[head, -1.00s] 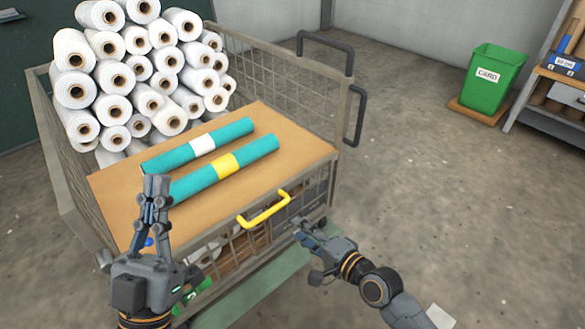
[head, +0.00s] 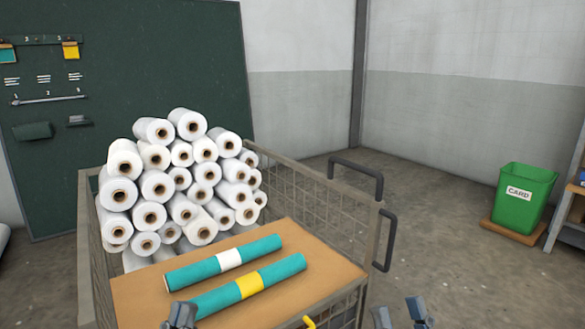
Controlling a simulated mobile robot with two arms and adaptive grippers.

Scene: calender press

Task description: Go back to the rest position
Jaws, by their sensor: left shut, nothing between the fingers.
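My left gripper (head: 181,316) shows only its fingertips at the bottom edge, close together and empty, just in front of the teal roll with the yellow band. My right gripper (head: 400,314) shows only its fingertips at the bottom edge, apart with nothing between them, right of the cart. The rest of both arms is out of view. A teal roll with a white band (head: 205,268) and a teal roll with a yellow band (head: 218,297) lie side by side on the brown board (head: 312,268) of the wire cart.
The wire cart (head: 318,216) holds a stack of white rolls (head: 157,186) behind the board. Black handles (head: 355,172) stick out at its right. A yellow handle (head: 309,322) shows at the bottom. A green bin (head: 524,197) stands at far right. Floor between is clear.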

